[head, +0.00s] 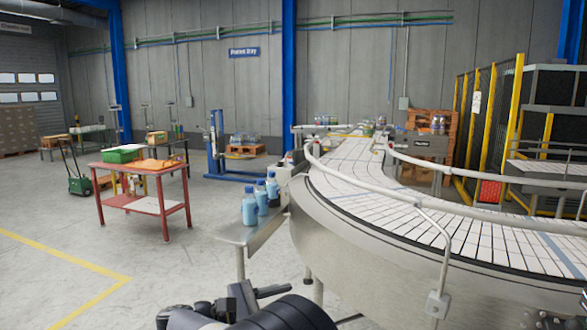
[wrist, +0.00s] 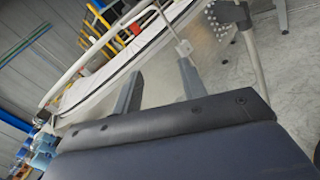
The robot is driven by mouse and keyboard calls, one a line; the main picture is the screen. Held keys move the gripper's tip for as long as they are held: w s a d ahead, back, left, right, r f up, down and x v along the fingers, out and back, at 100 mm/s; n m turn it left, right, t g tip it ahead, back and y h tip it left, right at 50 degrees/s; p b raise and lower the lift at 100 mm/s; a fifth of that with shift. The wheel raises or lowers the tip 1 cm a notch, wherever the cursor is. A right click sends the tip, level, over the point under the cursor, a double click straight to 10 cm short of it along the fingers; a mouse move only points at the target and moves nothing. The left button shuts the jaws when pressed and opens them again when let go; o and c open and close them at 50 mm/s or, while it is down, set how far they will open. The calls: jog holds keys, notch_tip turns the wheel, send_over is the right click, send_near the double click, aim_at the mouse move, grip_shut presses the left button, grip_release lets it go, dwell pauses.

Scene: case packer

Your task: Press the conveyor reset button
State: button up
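The curved conveyor (head: 400,190) with white slats and a steel side fills the right of the head view. It also shows tilted in the wrist view (wrist: 100,97). I cannot make out a reset button in either view. A small grey box (head: 437,303) sits at the foot of a guard-rail post on the conveyor's near side; no button can be told on it. My gripper (wrist: 160,82) is open in the wrist view, its two grey fingers apart with nothing between them. Part of my dark arm shows at the bottom of the head view.
A steel side shelf (head: 245,232) with several blue bottles (head: 261,198) stands left of the conveyor. A red table (head: 143,203) stands farther left. Yellow-framed fencing (head: 490,110) is at the back right. The floor at the front left is clear.

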grip_shut()
dwell(1.4)
